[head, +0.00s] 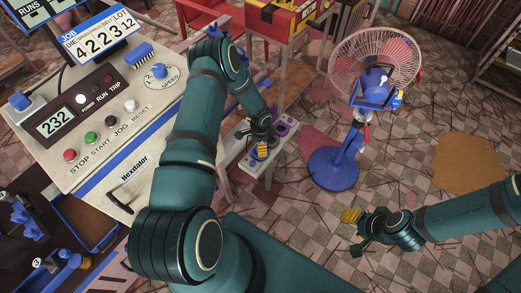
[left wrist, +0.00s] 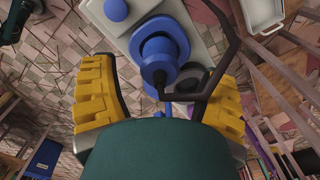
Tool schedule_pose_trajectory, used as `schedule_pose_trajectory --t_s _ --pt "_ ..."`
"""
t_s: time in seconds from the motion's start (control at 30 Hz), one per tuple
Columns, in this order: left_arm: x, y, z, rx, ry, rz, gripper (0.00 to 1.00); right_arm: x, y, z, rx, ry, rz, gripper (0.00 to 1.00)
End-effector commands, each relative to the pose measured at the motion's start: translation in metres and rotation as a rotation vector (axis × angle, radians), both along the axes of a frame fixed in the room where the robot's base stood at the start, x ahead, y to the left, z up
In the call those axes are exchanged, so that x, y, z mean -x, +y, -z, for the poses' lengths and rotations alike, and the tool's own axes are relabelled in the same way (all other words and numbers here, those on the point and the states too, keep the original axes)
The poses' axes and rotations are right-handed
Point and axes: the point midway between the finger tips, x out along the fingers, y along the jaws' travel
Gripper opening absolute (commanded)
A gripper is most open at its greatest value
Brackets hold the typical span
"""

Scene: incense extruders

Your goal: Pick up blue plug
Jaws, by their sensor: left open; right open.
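The blue plug (left wrist: 160,52) stands on a pale narrow stand top (left wrist: 185,14) in the left wrist view, with a stepped round blue body and a dark tip toward the camera. My left gripper (left wrist: 160,95) is open, its yellow-padded fingers on either side below the plug, with a gap to each side. In the head view my left gripper (head: 262,148) is over the stand top and hides most of what is under it. My right gripper (head: 352,226) is open and empty over the floor at right.
A smaller blue knob (left wrist: 115,10) sits beside the plug. A purple ring (head: 281,129) is on the stand's far end. A blue-based fan (head: 330,170) stands at right. The tiled floor between the fan and my right arm is fairly clear.

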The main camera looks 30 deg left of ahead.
Motion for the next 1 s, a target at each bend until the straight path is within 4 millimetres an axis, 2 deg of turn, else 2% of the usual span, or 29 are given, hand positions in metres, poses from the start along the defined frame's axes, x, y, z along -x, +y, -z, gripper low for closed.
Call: schedule_pose_trajectory --t_s 0.03,0.2,0.47,0.5,0.7,1.0 --pt "0.001 -0.001 0.010 0.001 0.002 0.001 0.74 0.000 0.000 0.002 0.000 0.001 0.000 0.47" --pt "0.001 0.000 0.026 0.000 0.000 -0.001 0.74 0.001 0.000 0.004 0.000 0.002 -0.002 0.47" --pt "0.000 0.000 0.027 0.001 -0.001 0.000 0.74 0.001 0.000 0.004 0.000 0.003 -0.002 0.47" --pt "0.000 0.000 0.027 0.001 -0.001 0.000 0.68 0.001 0.000 0.004 0.000 0.003 -0.002 0.47" --pt "0.000 0.000 0.027 0.001 -0.001 0.000 0.01 0.001 0.000 0.004 0.000 0.002 -0.002 0.47" --pt "0.000 -0.001 0.027 0.001 -0.001 0.000 0.00 0.001 0.000 0.004 0.000 0.002 -0.002 0.47"
